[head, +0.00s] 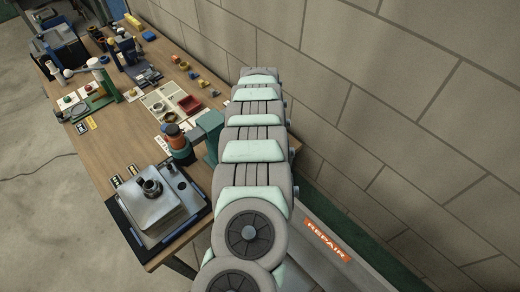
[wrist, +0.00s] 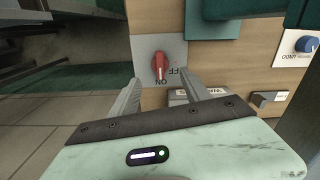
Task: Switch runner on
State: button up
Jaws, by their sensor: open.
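In the wrist view, a red rotary switch (wrist: 160,66) sits on a light grey plate (wrist: 176,48) fixed to a wooden panel. The plate's lettering appears upside down: ON is just below the knob and OFF to its lower right. The red handle lies roughly vertical in the picture; I cannot tell which end is its pointer. My gripper (wrist: 164,84) is open, with one finger on each side below the knob and nothing between them. A label (wrist: 190,96), partly behind the right finger, is not clearly readable. In the head view my arm hides the gripper and switch.
In the wrist view, a blue knob (wrist: 306,44) and a small dark-and-white control (wrist: 268,97) are at right. A green block (wrist: 213,27) is above right. In the head view, a cluttered workbench (head: 105,160) stands left of my arm, beside a block wall (head: 400,110).

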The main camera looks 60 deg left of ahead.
jog(key=shift+r, duration=1.35)
